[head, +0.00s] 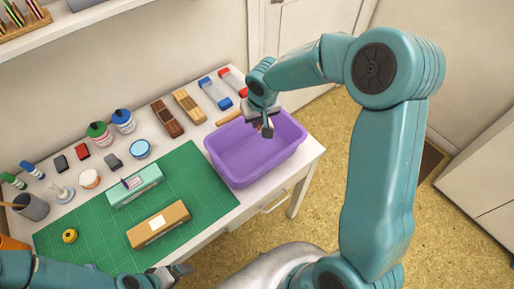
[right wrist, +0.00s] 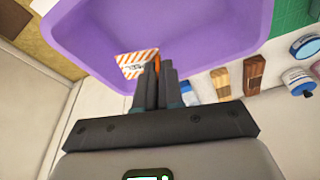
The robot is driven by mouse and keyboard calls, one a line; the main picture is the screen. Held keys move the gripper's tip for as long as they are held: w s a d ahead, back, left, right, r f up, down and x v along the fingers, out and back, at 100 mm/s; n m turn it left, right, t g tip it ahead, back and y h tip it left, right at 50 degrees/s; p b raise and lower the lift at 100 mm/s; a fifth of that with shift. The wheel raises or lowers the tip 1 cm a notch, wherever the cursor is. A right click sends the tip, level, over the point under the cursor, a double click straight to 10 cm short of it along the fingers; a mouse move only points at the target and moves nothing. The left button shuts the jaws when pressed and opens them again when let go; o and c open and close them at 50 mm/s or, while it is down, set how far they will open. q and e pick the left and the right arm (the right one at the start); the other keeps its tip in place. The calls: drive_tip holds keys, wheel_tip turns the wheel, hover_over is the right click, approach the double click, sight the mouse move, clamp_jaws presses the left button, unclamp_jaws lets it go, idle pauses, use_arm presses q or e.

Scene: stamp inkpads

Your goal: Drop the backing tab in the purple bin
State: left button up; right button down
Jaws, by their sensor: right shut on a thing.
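The purple bin (head: 255,168) stands at the right end of the white table, and its inside looks empty. My right gripper (head: 267,131) is over the bin's far right part. In the right wrist view the bin (right wrist: 215,45) fills the top, with my right gripper's fingers (right wrist: 160,72) pointing into it. The fingers are shut on the backing tab (right wrist: 134,60), a small white card with orange stripes and dark print. The tab cannot be made out clearly in the head view. My left gripper (head: 181,270) is low at the table's front edge; its jaws are unclear.
A green cutting mat (head: 90,235) carries a teal box (head: 135,190), a brown box (head: 158,226) and a yellow round item (head: 69,236). Jars, stamps, wooden blocks and blue and red items line the table's back. The wall is behind; open floor lies to the right.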

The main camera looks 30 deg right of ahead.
drive_tip(key=shift+s+d, duration=0.1)
drive_tip(key=c, duration=1.2)
unclamp_jaws()
drive_tip(key=shift+r, duration=0.1)
drive_tip(key=v, duration=1.6)
drive_tip(key=shift+r+b, duration=0.1)
drive_tip(key=shift+b, duration=0.3)
